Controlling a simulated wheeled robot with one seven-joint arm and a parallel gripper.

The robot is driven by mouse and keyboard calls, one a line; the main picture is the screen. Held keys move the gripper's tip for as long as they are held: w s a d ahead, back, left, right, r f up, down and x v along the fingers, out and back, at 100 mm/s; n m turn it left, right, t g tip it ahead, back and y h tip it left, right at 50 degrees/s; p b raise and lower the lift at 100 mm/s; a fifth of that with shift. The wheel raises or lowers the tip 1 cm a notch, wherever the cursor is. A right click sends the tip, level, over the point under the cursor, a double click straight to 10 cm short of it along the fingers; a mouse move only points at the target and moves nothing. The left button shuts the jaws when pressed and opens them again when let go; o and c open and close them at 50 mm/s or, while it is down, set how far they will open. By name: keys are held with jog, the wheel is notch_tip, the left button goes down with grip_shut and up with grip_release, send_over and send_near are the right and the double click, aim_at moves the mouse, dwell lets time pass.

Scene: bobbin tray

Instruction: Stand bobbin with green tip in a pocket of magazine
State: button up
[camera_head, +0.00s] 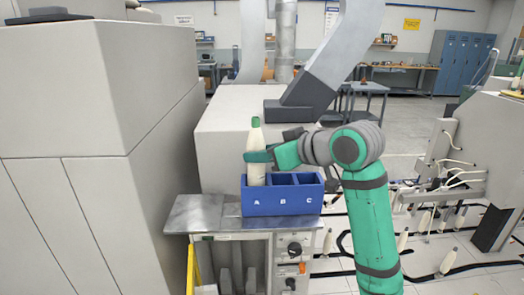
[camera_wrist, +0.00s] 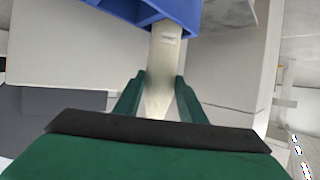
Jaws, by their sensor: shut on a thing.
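The bobbin with the green tip (camera_head: 255,138) is cream-coloured and stands upright at the left pocket, marked A, of the blue magazine (camera_head: 283,206). Its lower end is hidden behind the magazine's front wall; I cannot tell whether it touches the pocket floor. My gripper (camera_head: 257,156) is shut on the bobbin's upper body, below the green tip. In the wrist view the bobbin (camera_wrist: 164,50) runs between my two green fingers (camera_wrist: 157,84) towards the blue magazine (camera_wrist: 180,10). Pockets B and C look empty.
The magazine sits on a metal-topped stand (camera_head: 205,214) with clear surface to its left. A large grey cabinet (camera_head: 75,130) stands at the left, and a pale machine housing (camera_head: 222,130) rises behind. Several other bobbins (camera_head: 447,261) show at the lower right.

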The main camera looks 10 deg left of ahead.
aim_at(262, 168)
jog(key=shift+f, duration=2.15)
jog(key=o, duration=1.2)
